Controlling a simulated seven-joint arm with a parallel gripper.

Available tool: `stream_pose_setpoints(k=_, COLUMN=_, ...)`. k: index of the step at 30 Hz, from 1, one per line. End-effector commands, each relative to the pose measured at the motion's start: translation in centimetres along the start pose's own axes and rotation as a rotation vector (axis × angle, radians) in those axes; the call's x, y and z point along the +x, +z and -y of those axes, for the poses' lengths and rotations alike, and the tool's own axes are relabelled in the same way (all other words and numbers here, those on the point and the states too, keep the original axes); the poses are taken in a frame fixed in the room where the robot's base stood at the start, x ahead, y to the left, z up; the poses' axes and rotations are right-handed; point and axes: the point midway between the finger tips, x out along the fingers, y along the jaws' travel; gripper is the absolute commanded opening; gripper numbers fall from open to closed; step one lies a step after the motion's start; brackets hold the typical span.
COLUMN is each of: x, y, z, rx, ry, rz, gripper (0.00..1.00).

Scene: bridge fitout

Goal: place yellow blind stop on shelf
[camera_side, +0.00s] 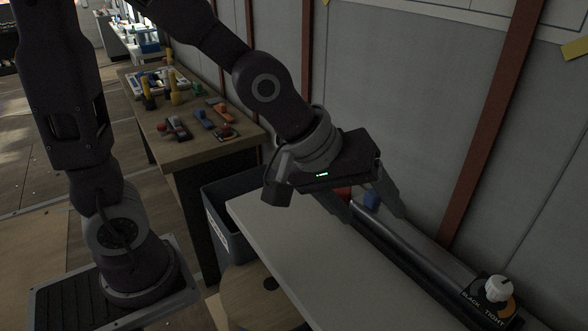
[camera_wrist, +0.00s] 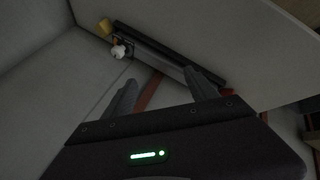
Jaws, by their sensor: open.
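My gripper (camera_side: 374,214) is open above the grey panel with the dark rail, its fingers pointing down toward the rail. In the wrist view the two spread fingers (camera_wrist: 160,78) have nothing visible between them. Several upright yellow pieces, one of them (camera_side: 175,87), stand on the wooden bench at the back left, well away from my gripper. The wrist view shows a small yellow piece (camera_wrist: 104,26) past the rail's far end. I cannot tell which yellow piece is the blind stop. The pale grey panel (camera_side: 285,245) below my gripper may be the shelf.
A white knob (camera_side: 498,287) on a labelled block sits at the rail's (camera_side: 400,262) near end. A dark bin (camera_side: 235,210) stands beside the wooden bench (camera_side: 190,150). The wall borders the right side.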

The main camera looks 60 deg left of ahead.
Motion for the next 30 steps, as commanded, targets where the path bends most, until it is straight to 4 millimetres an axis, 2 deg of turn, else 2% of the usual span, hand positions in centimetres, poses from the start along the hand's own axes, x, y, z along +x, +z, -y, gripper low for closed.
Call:
stream_pose_setpoints(k=1, x=-3.5, y=-0.9, z=2.3, rx=0.136, ry=-0.052, rz=-0.049, gripper=0.67)
stream_pose_setpoints(k=3, x=-7.8, y=-1.0, z=6.1, rx=0.322, ry=-0.139, rz=-0.066, gripper=0.67)
stream_pose_setpoints(k=6, x=-12.2, y=0.3, z=10.7, rx=0.509, ry=-0.214, rz=-0.042, gripper=0.67)
stream_pose_setpoints(k=9, x=-14.6, y=1.8, z=13.5, rx=0.62, ry=-0.241, rz=-0.006, gripper=0.67)
stream_pose_setpoints(k=13, x=-15.5, y=2.7, z=14.8, rx=0.676, ry=-0.248, rz=0.02, gripper=0.67)
stream_pose_setpoints(k=30, x=-15.5, y=2.7, z=14.7, rx=0.678, ry=-0.249, rz=0.021, gripper=0.67)
